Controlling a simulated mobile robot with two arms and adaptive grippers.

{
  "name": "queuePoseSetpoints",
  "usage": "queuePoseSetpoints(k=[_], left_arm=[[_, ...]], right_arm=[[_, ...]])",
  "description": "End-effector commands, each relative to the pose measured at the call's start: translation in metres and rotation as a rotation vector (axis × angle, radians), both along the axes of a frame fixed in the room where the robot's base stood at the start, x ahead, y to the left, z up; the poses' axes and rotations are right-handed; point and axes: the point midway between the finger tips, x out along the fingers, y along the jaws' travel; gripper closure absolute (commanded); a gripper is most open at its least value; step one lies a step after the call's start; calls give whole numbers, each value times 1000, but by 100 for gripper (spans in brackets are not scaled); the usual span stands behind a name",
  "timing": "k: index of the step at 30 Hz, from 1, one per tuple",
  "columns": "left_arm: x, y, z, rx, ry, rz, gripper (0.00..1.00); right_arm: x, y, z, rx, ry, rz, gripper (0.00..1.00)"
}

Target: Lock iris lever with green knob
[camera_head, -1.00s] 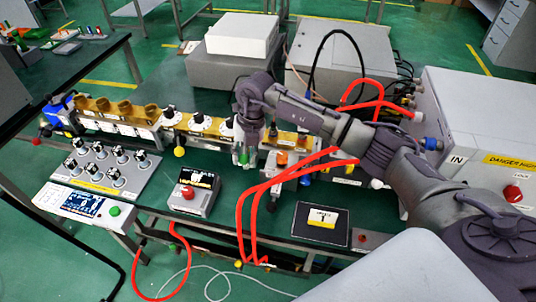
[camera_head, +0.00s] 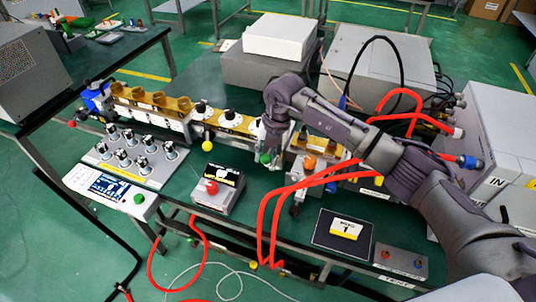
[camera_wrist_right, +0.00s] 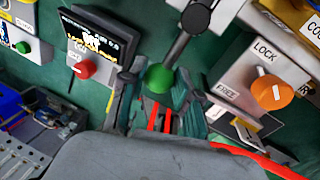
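The green knob (camera_wrist_right: 160,78) is a ball on the end of a dark lever (camera_wrist_right: 182,45) in the right wrist view. In the head view the green knob (camera_head: 266,158) shows just below my right gripper (camera_head: 275,152). In the wrist view my right gripper (camera_wrist_right: 157,95) has one finger on each side of the knob, with a gap visible on the left side. The fingers look open, and contact with the knob is not clear. A LOCK/FREE plate with an orange knob (camera_wrist_right: 272,92) is right of the lever. My left gripper is not in view.
A black-topped box with a red button (camera_head: 211,187) stands left of my right gripper. Red hoses (camera_head: 275,205) loop over the bench edge on the right. A row of brass parts (camera_head: 150,98) runs along the left. A dark panel with a yellow label (camera_head: 345,228) lies at front right.

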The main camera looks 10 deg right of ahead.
Motion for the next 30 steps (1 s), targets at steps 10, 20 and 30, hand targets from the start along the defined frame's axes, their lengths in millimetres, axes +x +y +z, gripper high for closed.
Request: queuePoseSetpoints(k=[10,20,30], left_arm=[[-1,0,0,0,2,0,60],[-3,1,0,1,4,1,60],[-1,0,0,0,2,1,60]], right_arm=[[1,0,1,1,-3,0,43],[-1,-5,26,1,-6,-1,43],[-6,-17,95,0,-7,-1,43]])
